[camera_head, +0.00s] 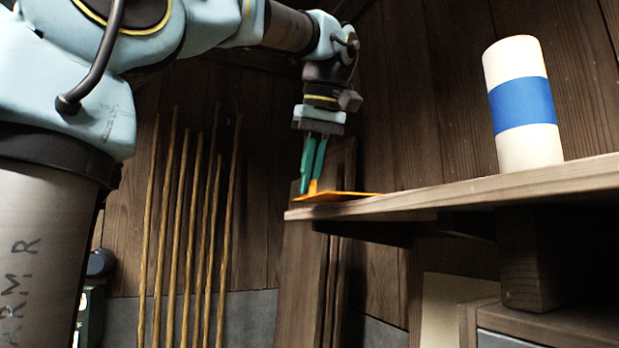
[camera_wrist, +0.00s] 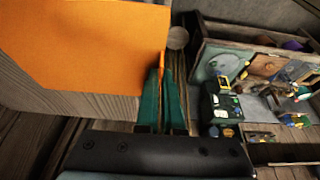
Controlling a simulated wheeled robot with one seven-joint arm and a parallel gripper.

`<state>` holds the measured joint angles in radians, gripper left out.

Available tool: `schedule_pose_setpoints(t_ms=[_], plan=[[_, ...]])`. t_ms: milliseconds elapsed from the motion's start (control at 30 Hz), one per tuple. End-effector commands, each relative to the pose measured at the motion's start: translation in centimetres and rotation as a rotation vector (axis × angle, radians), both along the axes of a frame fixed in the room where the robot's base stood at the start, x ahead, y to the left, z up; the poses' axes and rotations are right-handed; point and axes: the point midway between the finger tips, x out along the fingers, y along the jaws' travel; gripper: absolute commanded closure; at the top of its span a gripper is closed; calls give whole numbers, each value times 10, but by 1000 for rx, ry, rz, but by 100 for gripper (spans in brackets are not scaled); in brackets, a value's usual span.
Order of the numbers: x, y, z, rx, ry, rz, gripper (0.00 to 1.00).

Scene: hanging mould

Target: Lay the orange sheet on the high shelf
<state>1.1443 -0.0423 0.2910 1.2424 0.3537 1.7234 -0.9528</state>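The orange sheet (camera_head: 345,194) is thin and flat, with a small upright tab at its left end. It lies on or just above the near left end of the high wooden shelf (camera_head: 450,197); contact along its whole underside cannot be told. Its left corner reaches slightly past the shelf's end. My gripper (camera_head: 311,184) points down with teal fingers, the tab held between the fingertips. In the wrist view the sheet (camera_wrist: 85,45) fills the upper left, over the shelf's grey-brown edge (camera_wrist: 90,101), and the fingertips (camera_wrist: 161,75) meet the tab at its right edge.
A cream cylinder with a blue band (camera_head: 523,105) stands upright on the shelf farther right, with bare shelf between it and the sheet. Several thin wooden poles (camera_head: 190,220) lean against the wall at left. The wrist view shows a cluttered bench (camera_wrist: 265,85) below.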

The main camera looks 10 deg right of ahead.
Motion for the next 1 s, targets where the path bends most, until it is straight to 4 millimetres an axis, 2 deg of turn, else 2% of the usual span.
schedule_pose_setpoints(t_ms=[467,500,767,800,1000], plan=[[0,0,-10,0,0,0,100],[0,0,-9,0,0,0,92],[0,0,-9,0,0,0,63],[0,0,-9,0,0,0,61],[0,0,-9,0,0,0,61]])
